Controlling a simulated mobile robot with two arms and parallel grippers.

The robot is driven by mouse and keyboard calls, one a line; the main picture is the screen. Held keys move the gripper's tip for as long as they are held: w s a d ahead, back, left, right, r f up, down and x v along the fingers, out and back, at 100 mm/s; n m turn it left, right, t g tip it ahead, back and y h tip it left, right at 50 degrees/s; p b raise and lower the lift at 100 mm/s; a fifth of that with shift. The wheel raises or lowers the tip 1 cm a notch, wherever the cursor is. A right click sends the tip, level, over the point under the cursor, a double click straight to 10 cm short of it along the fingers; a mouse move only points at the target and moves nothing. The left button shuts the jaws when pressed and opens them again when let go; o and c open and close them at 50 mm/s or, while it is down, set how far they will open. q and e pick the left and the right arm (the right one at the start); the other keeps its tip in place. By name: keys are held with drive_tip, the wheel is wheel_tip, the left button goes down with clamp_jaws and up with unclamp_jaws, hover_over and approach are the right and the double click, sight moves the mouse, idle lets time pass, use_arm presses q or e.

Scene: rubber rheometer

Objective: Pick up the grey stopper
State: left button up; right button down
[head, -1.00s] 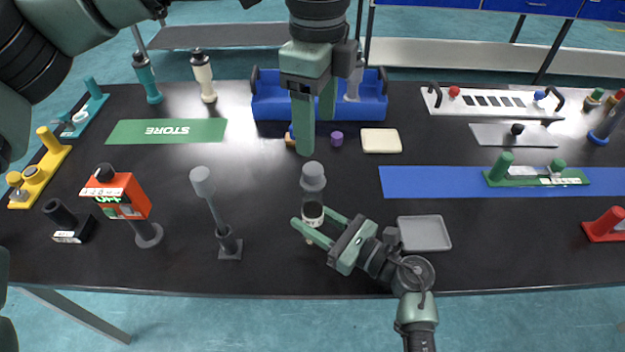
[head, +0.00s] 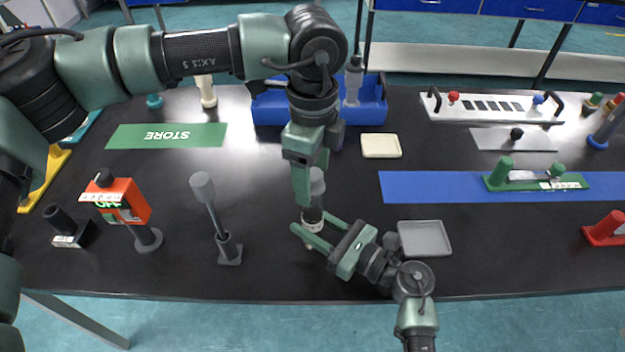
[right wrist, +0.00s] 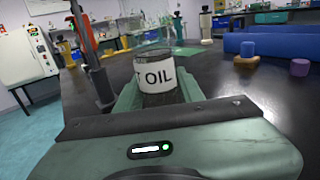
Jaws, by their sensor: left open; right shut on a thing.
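The grey stopper (head: 318,184) stands upright on top of the clear oil bottle (head: 313,225), partly hidden behind a finger of my left gripper. My left gripper (head: 311,188) points down from above, open, with its fingers at the stopper; I cannot tell if they touch it. My right gripper (head: 310,227) is shut on the oil bottle near the table's front. In the right wrist view the bottle's white OIL label (right wrist: 157,76) shows between my fingers; the stopper is not clear there.
A grey tray (head: 424,238) lies right of the bottle. A grey rod-like tool on a small base (head: 229,252) stands to the left. A blue bin (head: 371,105) and a cream block (head: 381,146) are behind. A blue strip (head: 440,186) runs right.

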sight(313, 173)
use_arm(q)
drive_tip(key=c, duration=1.4)
drive_tip(key=shift+c, duration=0.2)
drive_tip(key=shift+r, duration=0.1)
wheel_tip(313, 173, up, 15)
use_arm(e)
drive_tip(key=c, duration=0.8)
unclamp_jaws()
